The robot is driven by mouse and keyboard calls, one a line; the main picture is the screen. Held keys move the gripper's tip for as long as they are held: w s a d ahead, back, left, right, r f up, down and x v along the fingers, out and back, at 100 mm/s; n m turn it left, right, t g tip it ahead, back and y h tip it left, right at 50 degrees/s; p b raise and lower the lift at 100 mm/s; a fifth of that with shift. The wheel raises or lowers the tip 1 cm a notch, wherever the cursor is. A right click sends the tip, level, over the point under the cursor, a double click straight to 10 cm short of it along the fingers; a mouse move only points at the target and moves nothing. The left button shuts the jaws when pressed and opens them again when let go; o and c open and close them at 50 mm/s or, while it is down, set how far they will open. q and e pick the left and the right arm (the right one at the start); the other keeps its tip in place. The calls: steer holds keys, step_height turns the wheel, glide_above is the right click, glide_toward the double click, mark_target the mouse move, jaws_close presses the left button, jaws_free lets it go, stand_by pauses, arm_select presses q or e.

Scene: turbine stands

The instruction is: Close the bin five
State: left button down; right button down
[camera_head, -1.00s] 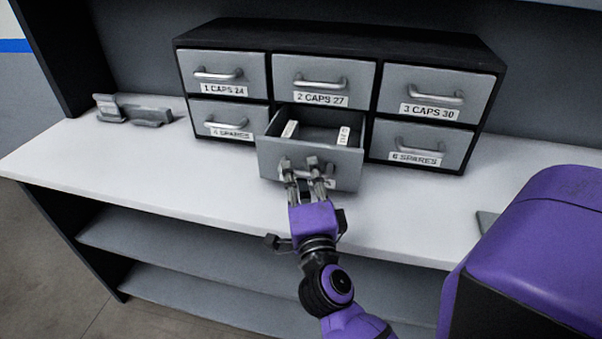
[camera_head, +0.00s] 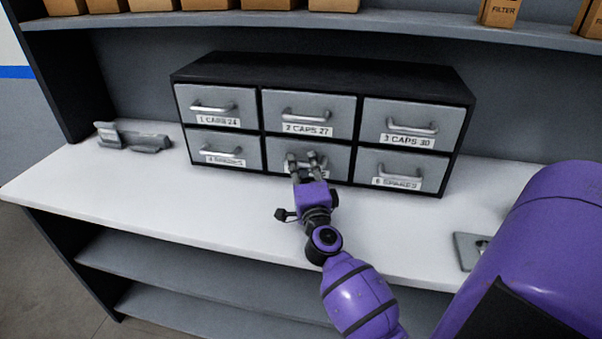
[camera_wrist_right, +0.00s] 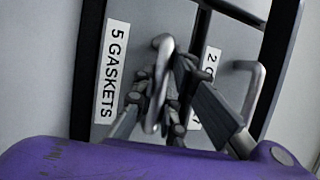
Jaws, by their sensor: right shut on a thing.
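Bin five (camera_head: 338,161) is the lower middle drawer of the dark cabinet. Its front now looks level with the neighbouring drawer fronts. Its label, "5 GASKETS" (camera_wrist_right: 111,70), shows in the right wrist view. My right gripper (camera_head: 304,165) is at the front of bin five, shut on its handle. In the right wrist view the fingers close around the handle (camera_wrist_right: 160,85). The gripper hides most of the label and handle in the head view. My left gripper is not in view.
The other drawers, such as "2 CAPS 27" (camera_head: 308,112) and "6 SPARES" (camera_head: 400,170), look shut. A grey metal bracket (camera_head: 133,137) lies left of the cabinet. A grey plate (camera_head: 467,246) lies at the right. Boxes (camera_head: 497,12) stand on the shelf above. The white worktop (camera_head: 170,205) is clear in front.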

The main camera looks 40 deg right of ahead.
steer(key=c, duration=2.2)
jaws_free()
steer(key=shift+r, duration=0.1)
steer(key=o, duration=0.4)
steer(key=shift+w+d, duration=0.1)
steer(key=shift+w, duration=0.1)
steer(key=v, duration=1.2)
